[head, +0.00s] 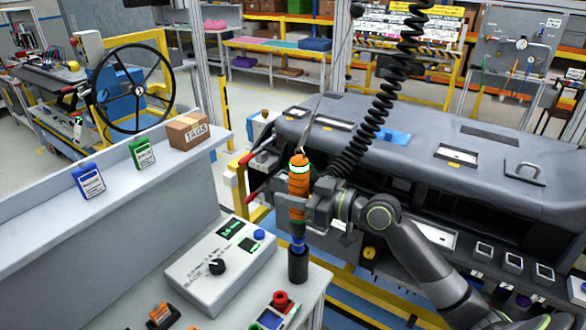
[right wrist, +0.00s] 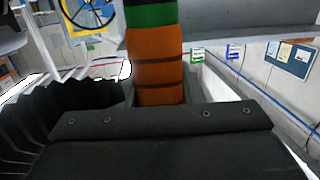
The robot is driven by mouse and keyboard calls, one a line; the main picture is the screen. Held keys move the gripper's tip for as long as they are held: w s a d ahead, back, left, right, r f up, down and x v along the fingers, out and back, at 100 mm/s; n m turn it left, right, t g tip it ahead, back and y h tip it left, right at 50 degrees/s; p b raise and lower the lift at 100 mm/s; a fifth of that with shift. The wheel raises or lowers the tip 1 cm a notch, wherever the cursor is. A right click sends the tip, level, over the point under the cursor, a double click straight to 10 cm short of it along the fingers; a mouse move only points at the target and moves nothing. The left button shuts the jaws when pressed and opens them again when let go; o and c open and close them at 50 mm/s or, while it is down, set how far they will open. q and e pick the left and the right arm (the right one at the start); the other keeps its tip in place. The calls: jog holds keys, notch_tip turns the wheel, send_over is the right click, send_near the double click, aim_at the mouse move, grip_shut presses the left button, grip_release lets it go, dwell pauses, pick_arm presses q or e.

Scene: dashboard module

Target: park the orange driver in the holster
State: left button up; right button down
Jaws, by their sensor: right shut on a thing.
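The orange driver (head: 299,182) stands upright in the head view, with a green-and-white band near its top and a blue collar near its lower end. My right gripper (head: 304,208) is shut around its body. In the right wrist view the driver's orange body (right wrist: 157,68) rises from between the jaws. A dark upright holster tube (head: 298,267) stands on the bench directly below the driver. The driver's lower end meets the tube's mouth in the picture; I cannot tell how deep it sits. My left gripper is not in view.
A grey control box (head: 221,264) with a knob stands left of the holster. A black coiled cable (head: 375,115) hangs near my right arm. The dashboard module (head: 430,150) lies behind.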

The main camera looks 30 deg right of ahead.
jog(key=shift+w+d+r, duration=0.25)
jog(key=shift+w+r, duration=0.2)
jog(key=shift+r, duration=0.15)
jog(key=shift+w+d+r, duration=0.2)
jog(key=shift+w+r, duration=0.2)
jog(key=shift+r, duration=0.2)
jog(key=shift+w+d+r, duration=0.1)
jog(key=shift+w+r, duration=0.1)
jog(key=shift+r, duration=0.1)
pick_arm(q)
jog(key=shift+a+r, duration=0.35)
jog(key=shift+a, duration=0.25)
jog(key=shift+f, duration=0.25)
pick_arm(e)
jog(key=shift+f, duration=0.1)
